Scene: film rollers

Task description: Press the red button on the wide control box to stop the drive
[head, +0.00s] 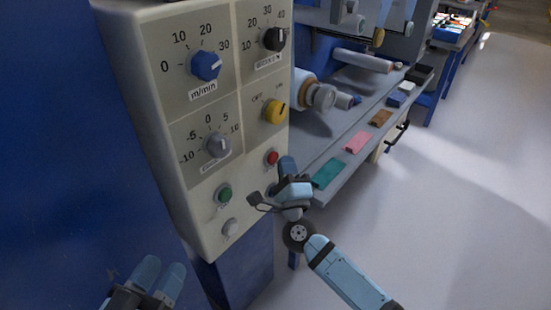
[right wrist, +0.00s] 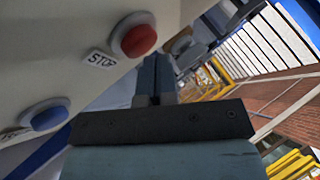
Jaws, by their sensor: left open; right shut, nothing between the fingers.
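The wide control box (head: 180,160) is a cream panel with several dials, at the left in the head view. Its red button (head: 272,157) sits low on the right side of the panel. In the right wrist view the red button (right wrist: 134,36) is large, beside a STOP label (right wrist: 100,58). My right gripper (head: 286,166) is shut and empty, just right of the red button. In the right wrist view its fingertips (right wrist: 153,68) are just below and right of the button, with no clear contact. My left gripper (head: 160,274) is open and empty, low at the left.
A green button (head: 223,193) and a white knob (head: 230,227) are low on the panel. A blue button (right wrist: 45,116) lies near the red one. A grey bench (head: 345,125) with rollers and coloured blocks runs right of the box. The floor at right is clear.

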